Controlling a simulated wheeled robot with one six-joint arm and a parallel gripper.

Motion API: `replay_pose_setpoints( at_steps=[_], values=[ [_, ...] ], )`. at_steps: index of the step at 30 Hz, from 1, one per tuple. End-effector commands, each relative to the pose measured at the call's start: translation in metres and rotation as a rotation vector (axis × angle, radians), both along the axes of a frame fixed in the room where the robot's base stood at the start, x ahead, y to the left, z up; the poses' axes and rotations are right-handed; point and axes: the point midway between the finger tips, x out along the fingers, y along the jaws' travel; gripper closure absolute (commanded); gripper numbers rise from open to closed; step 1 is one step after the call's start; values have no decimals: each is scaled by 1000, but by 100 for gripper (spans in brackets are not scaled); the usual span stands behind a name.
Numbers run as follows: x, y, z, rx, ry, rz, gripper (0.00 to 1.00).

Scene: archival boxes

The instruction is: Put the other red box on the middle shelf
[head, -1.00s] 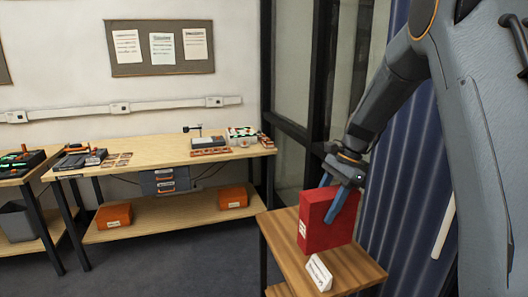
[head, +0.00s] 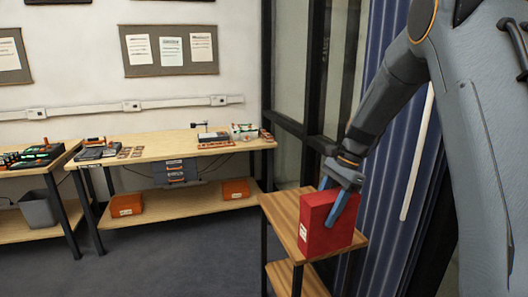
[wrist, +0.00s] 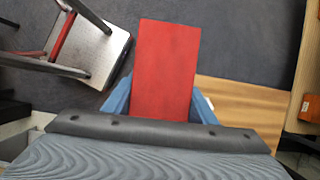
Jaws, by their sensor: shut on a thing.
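A red box (head: 322,228) with a small white label is held upright in my gripper (head: 341,201), whose blue fingers are shut on its two sides. In the head view it is over the top of a small wooden shelf unit (head: 284,211); I cannot tell whether its base touches the top. A lower shelf (head: 296,277) of that unit shows beneath. In the wrist view the red box (wrist: 167,70) stands out ahead between the blue fingers, with part of the wooden top (wrist: 240,104) to its right. No second red box shows.
A long workbench (head: 180,147) with tools stands at the back, with orange boxes (head: 126,205) on its lower shelf. A grey bin (head: 37,210) is at the left. In the wrist view a stool-like frame (wrist: 85,45) is at upper left. The floor between is clear.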

Motion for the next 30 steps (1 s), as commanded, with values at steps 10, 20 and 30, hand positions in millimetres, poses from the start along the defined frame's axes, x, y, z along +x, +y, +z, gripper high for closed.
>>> replay_pose_setpoints(
  at_steps=[10, 20, 30],
  values=[
    [-18, -2, -53, 0, 6, 233, 100],
    [-57, -7, -138, 0, 10, 685, 100],
    [-102, -15, -214, -4, 3, 1192, 100]
  ],
)
